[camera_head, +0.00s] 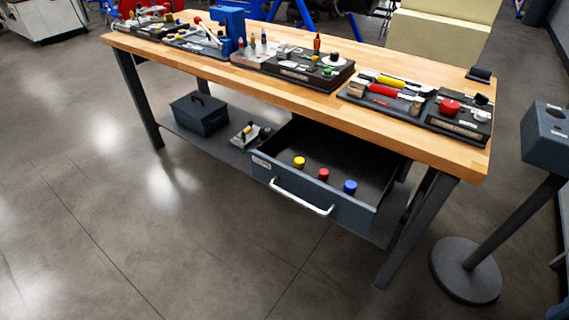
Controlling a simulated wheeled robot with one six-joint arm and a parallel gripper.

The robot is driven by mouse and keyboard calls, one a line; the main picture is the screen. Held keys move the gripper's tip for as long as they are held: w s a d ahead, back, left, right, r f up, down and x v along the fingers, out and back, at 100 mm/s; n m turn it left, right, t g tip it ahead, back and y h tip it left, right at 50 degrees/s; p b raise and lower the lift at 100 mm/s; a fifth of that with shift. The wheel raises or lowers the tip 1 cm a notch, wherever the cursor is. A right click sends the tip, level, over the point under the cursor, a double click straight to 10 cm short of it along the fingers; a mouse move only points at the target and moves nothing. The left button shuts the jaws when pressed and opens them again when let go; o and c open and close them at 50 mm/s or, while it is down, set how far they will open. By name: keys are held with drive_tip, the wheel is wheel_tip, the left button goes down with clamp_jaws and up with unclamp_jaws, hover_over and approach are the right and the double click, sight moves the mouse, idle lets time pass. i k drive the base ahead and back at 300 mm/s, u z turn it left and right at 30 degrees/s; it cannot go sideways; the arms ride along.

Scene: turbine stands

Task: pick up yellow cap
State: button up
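The yellow cap (299,162) is a small round cap in the open drawer (310,187) under the workbench. It is the leftmost of three caps near the drawer's front panel. A red cap (324,174) is to its right, and a blue cap (350,187) is farther right. The caps stand apart from each other. The drawer is pulled out and has a silver handle (301,197) on its front. My gripper is not in this view.
The wooden workbench (230,85) carries trays of tools and a blue vise (231,28). A dark toolbox (199,114) sits on the lower shelf. A round-based stand (466,271) is at the right. The floor (150,240) in front is clear.

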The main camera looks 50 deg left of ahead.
sight(299, 161)
drive_tip(key=u, duration=1.7)
drive_tip(key=k, duration=0.35)
drive_tip(key=u, duration=0.55)
drive_tip(key=i, duration=1.25)
drive_tip(key=z, duration=0.1)
